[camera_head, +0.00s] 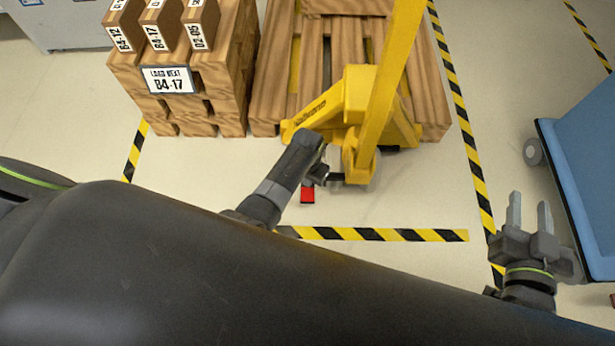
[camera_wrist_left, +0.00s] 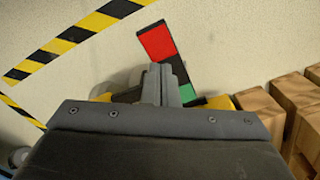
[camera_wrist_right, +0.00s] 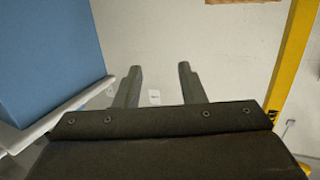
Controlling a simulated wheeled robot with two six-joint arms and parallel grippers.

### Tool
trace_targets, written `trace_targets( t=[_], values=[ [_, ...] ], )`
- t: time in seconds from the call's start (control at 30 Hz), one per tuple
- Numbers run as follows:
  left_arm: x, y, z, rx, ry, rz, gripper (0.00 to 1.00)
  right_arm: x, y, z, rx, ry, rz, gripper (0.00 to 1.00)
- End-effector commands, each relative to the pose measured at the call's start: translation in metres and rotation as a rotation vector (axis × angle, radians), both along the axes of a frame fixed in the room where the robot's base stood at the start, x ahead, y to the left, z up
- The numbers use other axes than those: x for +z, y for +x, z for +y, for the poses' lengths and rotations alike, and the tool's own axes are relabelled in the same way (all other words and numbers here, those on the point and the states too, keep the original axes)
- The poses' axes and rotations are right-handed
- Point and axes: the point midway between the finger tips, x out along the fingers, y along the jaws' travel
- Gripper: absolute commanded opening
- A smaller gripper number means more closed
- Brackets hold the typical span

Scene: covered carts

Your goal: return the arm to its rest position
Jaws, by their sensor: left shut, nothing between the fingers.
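My left gripper (camera_head: 330,180) is beside the base of the yellow pallet jack (camera_head: 345,108), partly hidden by its own arm in the head view. In the left wrist view its fingers (camera_wrist_left: 160,82) are together with nothing between them. A red, black and green strip shows just past the fingertips; its red end (camera_wrist_left: 157,42) is clearest, and the red part (camera_head: 307,194) also shows in the head view. I cannot tell whether the fingers touch it. My right gripper (camera_head: 530,210) is open and empty; its fingers (camera_wrist_right: 158,85) stand apart in the right wrist view.
A wooden pallet (camera_head: 432,85) lies under the jack. A wooden stack with a "LOAD NEXT B4-17" sign (camera_head: 168,80) and labelled boxes stands at the left. A blue covered cart (camera_head: 590,150) is right of my right gripper. Striped tape (camera_head: 385,234) marks the floor.

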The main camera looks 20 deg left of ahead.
Motion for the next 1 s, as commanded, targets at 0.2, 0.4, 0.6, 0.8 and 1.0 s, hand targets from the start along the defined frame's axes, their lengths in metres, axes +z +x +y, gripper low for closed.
trace_targets(
  t=[0.2, 0.4, 0.6, 0.8, 1.0],
  values=[
    [0.001, 0.000, 0.000, 0.000, 0.000, 0.000, 0.00, -0.010, -0.003, 0.001, 0.002, 0.014, 0.055, 0.36],
    [0.001, 0.000, 0.000, 0.000, 0.000, 0.000, 0.00, -0.010, -0.003, 0.001, 0.002, 0.014, 0.056, 0.36],
    [0.001, 0.000, 0.000, 0.000, 0.000, 0.000, 0.00, -0.010, -0.003, 0.001, 0.002, 0.014, 0.055, 0.36],
    [0.001, 0.000, 0.003, 0.008, -0.003, -0.016, 0.00, -0.010, -0.003, 0.001, 0.002, 0.014, 0.055, 0.36],
    [0.011, 0.001, 0.028, 0.083, -0.033, -0.186, 0.00, -0.010, -0.003, 0.001, 0.002, 0.014, 0.055, 0.36]
  ],
)
